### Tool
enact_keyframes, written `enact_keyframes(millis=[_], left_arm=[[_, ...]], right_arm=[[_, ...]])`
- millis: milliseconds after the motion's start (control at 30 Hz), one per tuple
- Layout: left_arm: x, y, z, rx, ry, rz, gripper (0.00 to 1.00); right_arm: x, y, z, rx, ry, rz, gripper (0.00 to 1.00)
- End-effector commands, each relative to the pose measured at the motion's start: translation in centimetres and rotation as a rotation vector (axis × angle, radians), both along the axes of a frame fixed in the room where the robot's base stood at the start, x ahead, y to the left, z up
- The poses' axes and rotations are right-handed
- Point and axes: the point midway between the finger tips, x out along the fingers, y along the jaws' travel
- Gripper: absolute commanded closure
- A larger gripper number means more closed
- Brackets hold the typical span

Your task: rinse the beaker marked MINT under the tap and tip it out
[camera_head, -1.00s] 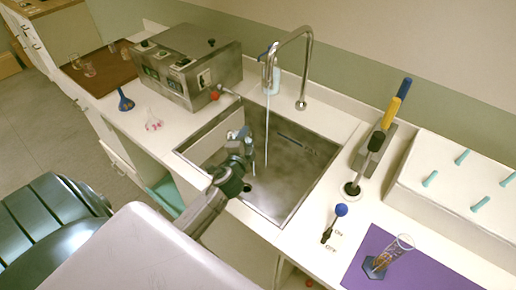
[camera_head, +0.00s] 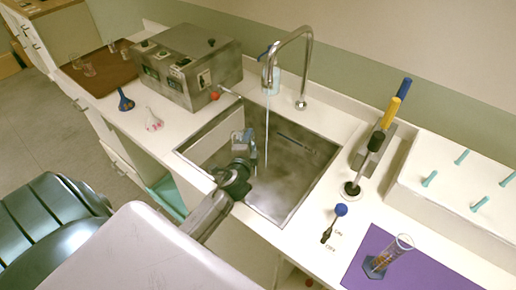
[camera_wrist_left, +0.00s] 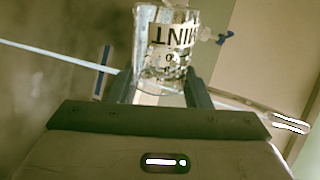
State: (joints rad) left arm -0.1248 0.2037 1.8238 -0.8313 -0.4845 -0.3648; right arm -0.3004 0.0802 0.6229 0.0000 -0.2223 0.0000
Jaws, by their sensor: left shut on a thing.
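My left gripper (camera_head: 240,150) is over the left part of the sink (camera_head: 302,185), shut on the MINT beaker. In the left wrist view the clear glass beaker (camera_wrist_left: 165,62) stands between the two fingers, with its MINT label upside down in the picture. The tap (camera_head: 302,70) is running, and its thin stream (camera_head: 267,130) falls just right of the gripper in the head view. In the head view the beaker is hard to make out. My right gripper is out of view.
A bottle (camera_head: 271,78) stands behind the sink. At right are a yellow-handled tool (camera_head: 390,114), a purple mat (camera_head: 425,272) with a cylinder (camera_head: 388,258), and a white rack (camera_head: 450,195).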

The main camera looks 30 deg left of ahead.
Motion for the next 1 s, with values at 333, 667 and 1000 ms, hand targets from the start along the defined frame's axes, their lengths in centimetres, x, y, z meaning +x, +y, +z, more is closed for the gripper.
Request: enact_keyframes(millis=[333, 667, 1000], left_arm=[[0.0, 0.0, 0.0, 0.0, 0.0, 0.0, 0.78], [0.1, -0.2, 0.3, 0.066, 0.027, 0.0, 0.78], [0.1, -0.3, 0.1, 0.112, 0.046, 0.0, 0.78]], right_arm=[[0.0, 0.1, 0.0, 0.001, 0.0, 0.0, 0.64], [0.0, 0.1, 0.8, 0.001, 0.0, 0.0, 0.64], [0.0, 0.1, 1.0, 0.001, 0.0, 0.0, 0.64]])
